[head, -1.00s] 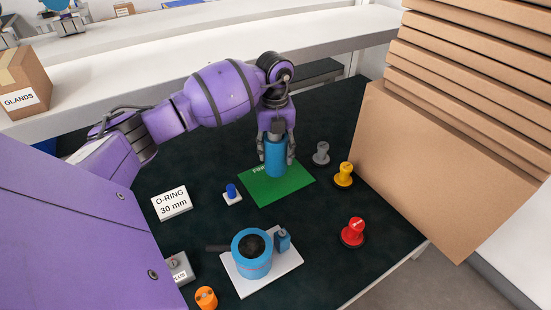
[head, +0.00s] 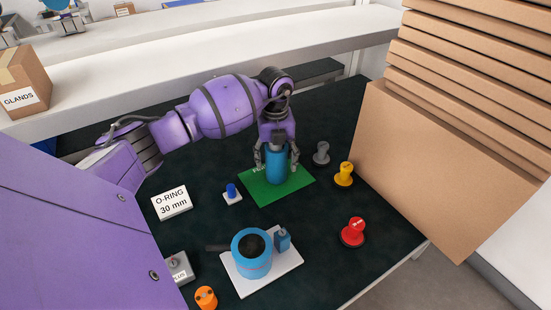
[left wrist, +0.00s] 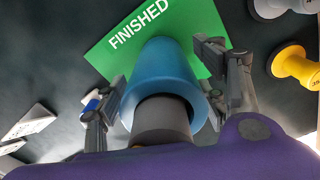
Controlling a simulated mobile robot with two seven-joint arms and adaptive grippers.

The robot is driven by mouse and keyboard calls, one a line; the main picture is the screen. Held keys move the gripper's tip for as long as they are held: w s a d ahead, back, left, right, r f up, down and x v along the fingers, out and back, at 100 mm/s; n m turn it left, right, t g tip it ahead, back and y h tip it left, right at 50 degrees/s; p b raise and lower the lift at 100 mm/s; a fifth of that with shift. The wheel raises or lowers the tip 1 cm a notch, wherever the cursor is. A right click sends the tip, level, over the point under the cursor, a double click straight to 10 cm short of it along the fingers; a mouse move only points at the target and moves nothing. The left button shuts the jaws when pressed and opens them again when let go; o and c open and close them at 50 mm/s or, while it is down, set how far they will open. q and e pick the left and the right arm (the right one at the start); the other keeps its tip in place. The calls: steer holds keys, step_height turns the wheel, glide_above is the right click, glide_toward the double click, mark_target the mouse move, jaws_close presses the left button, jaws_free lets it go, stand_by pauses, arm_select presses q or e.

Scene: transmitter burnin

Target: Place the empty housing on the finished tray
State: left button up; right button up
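The housing, a blue cylinder (head: 276,168), stands upright on the green finished tray (head: 300,187), a flat sheet on the dark table. In the left wrist view the housing (left wrist: 163,72) covers part of the tray (left wrist: 205,20), whose white word FINISHED shows. My left gripper (head: 277,164) is above and around the housing. Its fingers stand open on both sides, with gaps to the blue wall in the left wrist view (left wrist: 163,90). A grey cylindrical part shows at the housing's near end. The housing's inside is hidden. My right gripper is not in view.
Grey (head: 321,154), yellow (head: 343,174) and red (head: 352,232) knobbed pieces stand right of the tray. A blue round part (head: 252,262) sits on a white plate in front. An O-ring sign (head: 172,203) stands left. Stacked cardboard (head: 440,160) borders the right.

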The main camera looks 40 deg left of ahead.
arm_select(q)
step_height(320, 180, up, 12)
steer(key=shift+r, duration=0.2)
stand_by(0.4)
steer(key=shift+f, duration=0.1)
stand_by(0.4)
